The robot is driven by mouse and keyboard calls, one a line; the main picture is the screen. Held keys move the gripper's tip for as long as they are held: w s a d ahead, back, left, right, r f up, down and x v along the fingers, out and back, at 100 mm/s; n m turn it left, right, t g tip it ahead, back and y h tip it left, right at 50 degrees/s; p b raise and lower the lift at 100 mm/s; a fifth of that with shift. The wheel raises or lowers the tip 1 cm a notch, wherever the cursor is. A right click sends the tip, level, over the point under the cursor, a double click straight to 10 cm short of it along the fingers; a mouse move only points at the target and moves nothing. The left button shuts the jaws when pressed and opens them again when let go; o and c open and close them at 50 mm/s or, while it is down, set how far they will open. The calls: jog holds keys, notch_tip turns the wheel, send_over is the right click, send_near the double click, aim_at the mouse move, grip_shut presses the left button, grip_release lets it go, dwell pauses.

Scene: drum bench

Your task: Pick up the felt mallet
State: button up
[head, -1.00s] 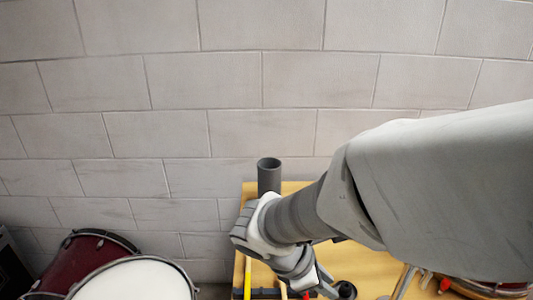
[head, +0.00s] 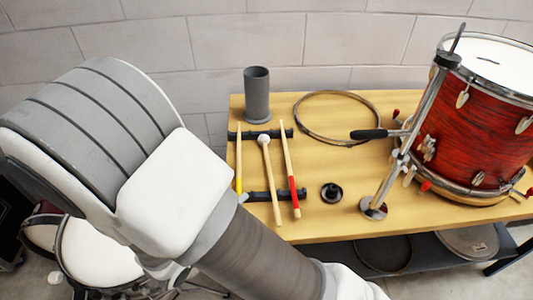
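The felt mallet (head: 271,180) has a white round head and a pale wooden handle. In the head view it lies between two other sticks across two dark bars on the wooden bench (head: 340,228), head toward the wall. The left stick (head: 239,160) has a yellow band and is partly hidden by my arm. The right stick (head: 289,170) has a red band. My arm fills the left and lower middle of the view. My gripper is not in view, so I cannot see whether it holds anything.
A grey cup (head: 257,95) stands behind the sticks. A metal hoop (head: 337,118), a small black round part (head: 331,193) and a stand with a metal rod (head: 384,185) lie to the right. A red drum (head: 478,125) fills the bench's right end. White-headed drums (head: 95,250) stand at lower left.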

aim_at(269, 175)
jog(key=b+x, duration=0.3)
jog(key=x, duration=1.4)
jog(key=shift+w+f, duration=0.1)
jog(key=shift+f, duration=0.15)
grip_shut()
